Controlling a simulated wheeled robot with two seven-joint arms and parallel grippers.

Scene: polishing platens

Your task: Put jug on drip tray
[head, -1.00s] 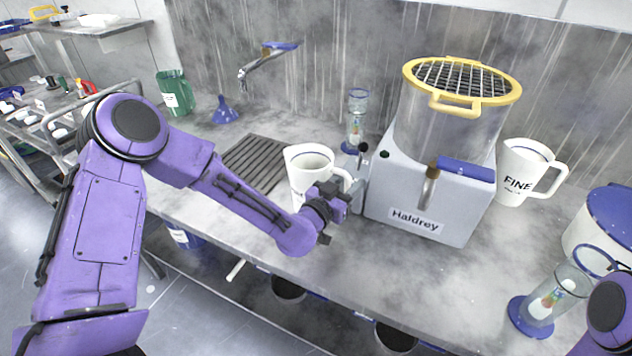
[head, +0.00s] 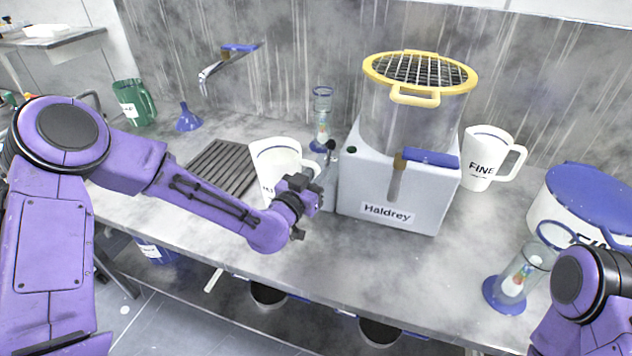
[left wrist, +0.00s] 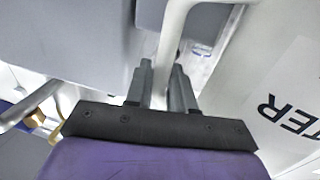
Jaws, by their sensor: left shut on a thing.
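A white jug (head: 268,163) with a dark rim line stands upright or is held just at counter height, left of the Haldrey machine; whether it touches the counter I cannot tell. My left gripper (head: 312,190) is shut on its handle, which runs between the fingers (left wrist: 163,85) in the left wrist view. The jug's lettered wall (left wrist: 262,100) fills the right of that view. The dark ribbed drip tray (head: 220,168) lies on the counter left of the jug, below the tap. My right arm shows at the lower right; its gripper is out of view.
The Haldrey machine (head: 395,190) stands close right of the jug. A glass cylinder (head: 321,125) is behind. A white FINE jug (head: 484,160), a blue-lidded tub (head: 590,200) and another cylinder (head: 513,278) are at right. A tap (head: 225,65) overhangs the tray.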

